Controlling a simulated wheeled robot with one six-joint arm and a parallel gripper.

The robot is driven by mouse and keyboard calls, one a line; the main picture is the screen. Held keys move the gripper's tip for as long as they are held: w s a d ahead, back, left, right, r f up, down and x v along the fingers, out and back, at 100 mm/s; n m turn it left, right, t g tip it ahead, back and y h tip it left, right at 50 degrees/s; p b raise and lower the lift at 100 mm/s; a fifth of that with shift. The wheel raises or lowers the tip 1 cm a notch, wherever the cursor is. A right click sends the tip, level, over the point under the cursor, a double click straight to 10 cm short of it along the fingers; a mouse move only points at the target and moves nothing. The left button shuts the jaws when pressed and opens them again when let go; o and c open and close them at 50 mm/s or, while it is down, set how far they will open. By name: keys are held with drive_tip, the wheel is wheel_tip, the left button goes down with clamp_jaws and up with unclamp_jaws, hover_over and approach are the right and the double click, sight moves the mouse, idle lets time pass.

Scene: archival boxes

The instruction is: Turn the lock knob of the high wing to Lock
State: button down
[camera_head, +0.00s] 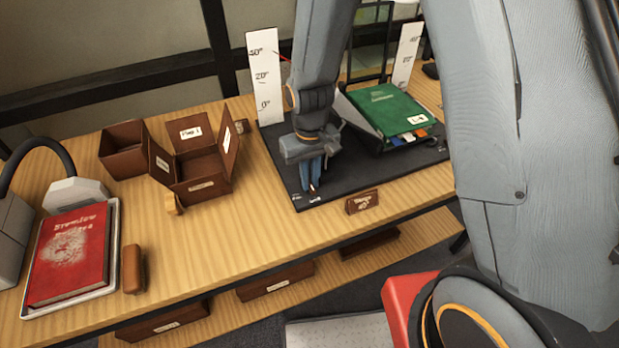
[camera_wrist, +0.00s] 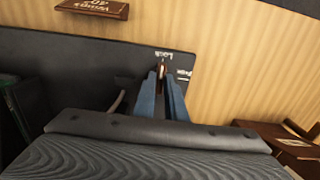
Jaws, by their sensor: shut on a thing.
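My gripper (camera_head: 313,188) points down at the front left of the black base board (camera_head: 345,185). In the wrist view its two blue fingers (camera_wrist: 162,76) are shut on the lock knob (camera_wrist: 161,69), of which only a small brownish tip shows between them. A "Lock" label (camera_wrist: 175,55) lies just beyond the fingertips, and a second, poorly legible label (camera_wrist: 184,74) lies beside it. The knob's exact angle is hard to tell. A grey wing (camera_head: 352,112) rises beside the green book (camera_head: 388,108); my arm hides part of this area.
Angle scales stand at left (camera_head: 264,80) and right (camera_head: 406,55) behind the board. A small brown sign (camera_head: 362,202) stands at its front edge. Open brown boxes (camera_head: 195,165), a red book (camera_head: 70,255) on a tray and a brown block (camera_head: 132,270) are to the left.

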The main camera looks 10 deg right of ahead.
drive_tip(key=c, duration=1.8)
unclamp_jaws()
drive_tip(key=shift+r, duration=0.1)
drive_tip(key=shift+r+b, duration=0.85)
drive_tip(key=shift+r, duration=3)
